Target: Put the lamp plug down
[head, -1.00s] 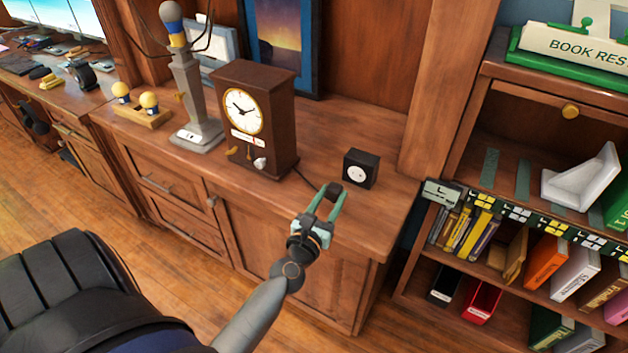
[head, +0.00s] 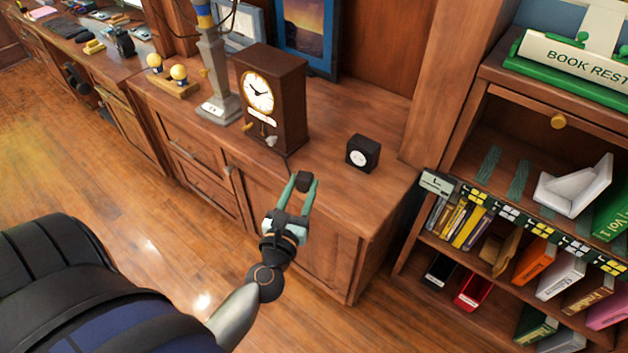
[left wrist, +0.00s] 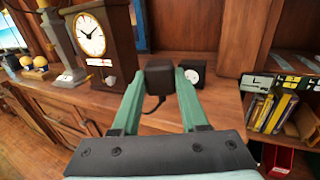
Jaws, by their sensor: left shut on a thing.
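My left gripper (head: 303,183) has its green fingers shut on a small dark plug (head: 304,181), held in front of the wooden cabinet's front edge. In the left wrist view the plug (left wrist: 160,77) sits between the fingertips, and a dark cord hangs below it. The lamp (head: 213,75) has a grey column base and stands on the cabinet left of the clock; its top is cut off in the head view. A small black box with a round white face (head: 363,153) stands on the cabinet top, right of the plug and apart from it. My right gripper is not in view.
A brown clock (head: 272,98) stands on the cabinet behind the plug. Two yellow bulbs on a wooden block (head: 176,87) are at the left. The cabinet top (head: 325,135) is clear between clock and black box. A bookcase (head: 440,235) stands at the right.

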